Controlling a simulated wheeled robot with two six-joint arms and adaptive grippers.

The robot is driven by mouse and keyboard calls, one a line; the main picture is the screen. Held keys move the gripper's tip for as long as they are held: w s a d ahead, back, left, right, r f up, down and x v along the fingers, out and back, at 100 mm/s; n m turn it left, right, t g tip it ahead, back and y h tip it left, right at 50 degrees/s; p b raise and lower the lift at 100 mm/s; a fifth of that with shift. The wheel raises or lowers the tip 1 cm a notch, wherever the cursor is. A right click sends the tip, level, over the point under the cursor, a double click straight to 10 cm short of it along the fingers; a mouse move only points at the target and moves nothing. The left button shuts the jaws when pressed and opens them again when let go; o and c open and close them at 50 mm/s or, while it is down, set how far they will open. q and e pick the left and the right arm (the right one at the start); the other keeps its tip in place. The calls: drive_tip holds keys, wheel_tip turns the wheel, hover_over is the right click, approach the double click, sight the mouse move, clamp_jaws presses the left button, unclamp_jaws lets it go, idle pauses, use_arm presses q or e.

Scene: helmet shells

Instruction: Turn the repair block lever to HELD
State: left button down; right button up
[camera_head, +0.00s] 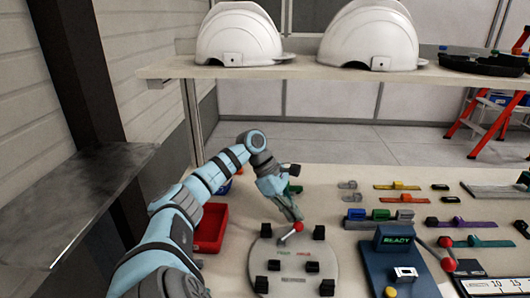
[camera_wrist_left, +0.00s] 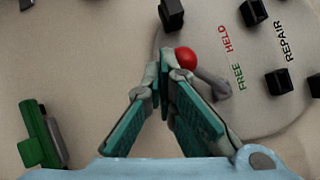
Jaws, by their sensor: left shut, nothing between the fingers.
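The repair block is a round grey plate (camera_head: 262,275) with several black blocks on it, also in the left wrist view (camera_wrist_left: 275,110). Its grey lever (camera_wrist_left: 212,82) ends in a red knob (camera_head: 299,227). The lever's foot is beside the green FREE label (camera_wrist_left: 238,77). Its knob leans away, to the right in the head view, toward the side of the red HELD label (camera_wrist_left: 228,38). My left gripper (camera_head: 297,217) is shut and empty, its fingertips (camera_wrist_left: 166,54) right beside the knob (camera_wrist_left: 186,57); contact is not certain. My right gripper is not in view.
A red bin (camera_head: 211,228) stands left of the plate, beside my left arm. A blue READY box (camera_head: 395,262) with another red-knobbed lever (camera_head: 446,255) stands to the right. Coloured parts lie behind it. White helmets (camera_head: 239,36) sit on a shelf above.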

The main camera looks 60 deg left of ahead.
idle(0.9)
use_arm(q)
drive_tip(key=shift+a+r, duration=0.1)
drive_tip(key=shift+a, duration=0.15)
drive_tip(key=a+r, duration=0.2)
drive_tip(key=a, duration=0.1)
drive_tip(key=shift+s+a+r, duration=0.25)
drive_tip(key=shift+s+r, duration=0.1)
drive_tip(key=shift+r, duration=0.05)
drive_tip(key=w+a+p+v, duration=0.1)
drive_tip(key=p+v, duration=0.4)
drive_tip(key=v, duration=0.3)
drive_tip(key=shift+r, duration=0.25)
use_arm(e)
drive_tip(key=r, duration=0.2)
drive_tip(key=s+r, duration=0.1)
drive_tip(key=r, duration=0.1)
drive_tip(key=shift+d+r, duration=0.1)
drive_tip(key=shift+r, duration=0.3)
use_arm(q)
drive_tip(key=shift+a, duration=0.1)
